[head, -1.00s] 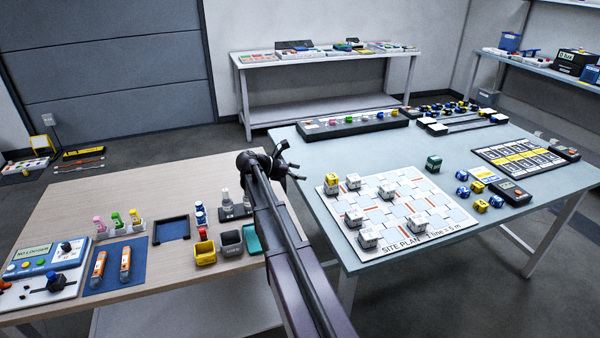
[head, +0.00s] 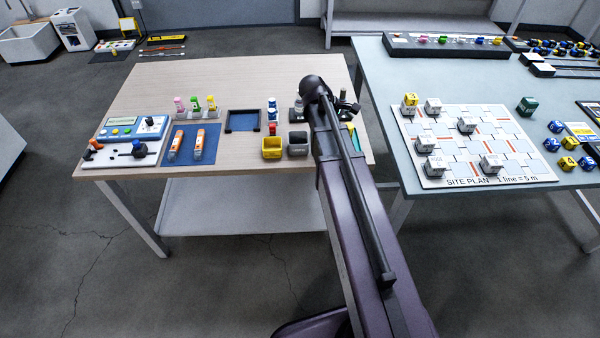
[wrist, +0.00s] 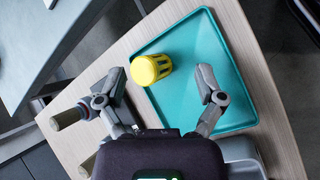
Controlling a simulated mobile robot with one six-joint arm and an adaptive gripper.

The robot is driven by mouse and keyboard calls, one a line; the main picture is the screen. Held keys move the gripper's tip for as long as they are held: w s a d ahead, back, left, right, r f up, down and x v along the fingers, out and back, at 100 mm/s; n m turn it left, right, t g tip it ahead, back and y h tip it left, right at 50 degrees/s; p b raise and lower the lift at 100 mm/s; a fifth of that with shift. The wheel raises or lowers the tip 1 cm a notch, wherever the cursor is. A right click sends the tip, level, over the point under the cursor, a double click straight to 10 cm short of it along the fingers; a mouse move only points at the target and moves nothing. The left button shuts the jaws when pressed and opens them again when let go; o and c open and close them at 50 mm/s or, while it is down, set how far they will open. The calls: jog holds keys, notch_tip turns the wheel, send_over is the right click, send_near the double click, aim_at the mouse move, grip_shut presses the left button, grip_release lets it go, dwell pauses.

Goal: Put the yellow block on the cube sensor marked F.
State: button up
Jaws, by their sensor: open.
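A yellow block (head: 410,99) sits on a white cube sensor at the far left corner of the site plan (head: 530,176). Several other white cube sensors, such as the far one (head: 433,105), stand bare-topped on the plan. Their letters are too small to read, so I cannot tell which is F. My gripper (head: 348,101) is open and empty over the wooden table's right end, away from the plan. In the wrist view my gripper (wrist: 160,76) points down, a ribbed yellow round piece (wrist: 150,68) showing between its spread fingers. I cannot tell how high the fingers are above it.
The yellow round piece lies in a teal tray (wrist: 207,110). Yellow (head: 272,148) and grey (head: 298,145) bins stand left of my arm. A gap separates the wooden table (head: 200,80) from the blue-grey table (head: 385,72). A green block (head: 526,106) stands right of the plan.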

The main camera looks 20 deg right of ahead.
jog(key=s+a+f+m+y, duration=0.1)
jog(key=s+a, duration=0.1)
jog(key=a, duration=0.1)
jog(key=s+a+f+m+y, duration=0.1)
jog(key=s+a, duration=0.1)
jog(key=a, duration=0.1)
jog(key=s+a+f+m+y, duration=0.1)
jog(key=s+a+m, duration=0.1)
jog(key=a, duration=0.1)
jog(key=shift+s+a+t+y, duration=0.1)
jog(key=shift+a+t+y, duration=0.1)
jog(key=shift+t+y, duration=0.15)
jog(key=s+a+m+y, duration=0.4)
jog(key=s+a, duration=0.1)
jog(key=a, duration=0.4)
jog(key=shift+s+a+f+m, duration=0.3)
jog(key=shift+s+f, duration=0.1)
jog(key=shift+f, duration=0.05)
